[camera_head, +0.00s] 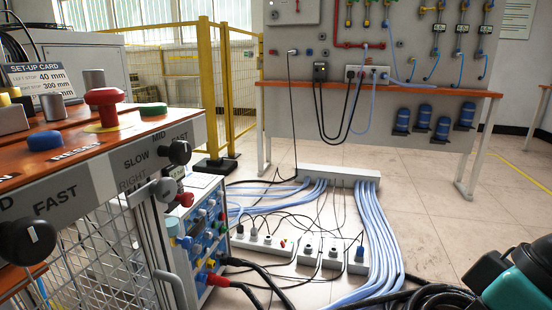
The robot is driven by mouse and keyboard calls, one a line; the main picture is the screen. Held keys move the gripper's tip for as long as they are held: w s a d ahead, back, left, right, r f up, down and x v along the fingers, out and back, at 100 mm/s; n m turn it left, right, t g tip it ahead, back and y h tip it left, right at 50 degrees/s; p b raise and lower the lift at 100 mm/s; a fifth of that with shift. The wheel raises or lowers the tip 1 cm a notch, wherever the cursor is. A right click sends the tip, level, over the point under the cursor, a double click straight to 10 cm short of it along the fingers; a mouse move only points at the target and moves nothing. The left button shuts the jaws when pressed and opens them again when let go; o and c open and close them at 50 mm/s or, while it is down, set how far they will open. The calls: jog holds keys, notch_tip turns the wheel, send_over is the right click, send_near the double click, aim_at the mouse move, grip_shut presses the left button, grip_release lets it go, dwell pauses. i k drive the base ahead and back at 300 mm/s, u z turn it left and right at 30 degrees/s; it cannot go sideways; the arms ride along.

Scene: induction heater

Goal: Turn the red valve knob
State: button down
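Several red parts are in view, and I cannot tell for sure which one is the valve knob. A small red knob (185,199) is at the upper left of the blue-fronted box (203,235), near a grey round knob (165,190). A large red mushroom-shaped button (104,98) stands on a yellow disc on the orange-topped console at the left. Red piping (360,45) with small valves runs on the back wall panel; their details are too small to read. My gripper is not in view.
Black SLOW/FAST knobs (28,241) jut from the console front. White power strips (318,252), thick pale-blue hoses (378,240) and black cables cover the middle floor. A teal and black object (518,280) is at lower right. Yellow fencing (208,90) stands behind.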

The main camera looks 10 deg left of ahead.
aim_at(187, 199)
jog(key=z, duration=0.65)
jog(key=k, duration=1)
jog(key=u, duration=1.45)
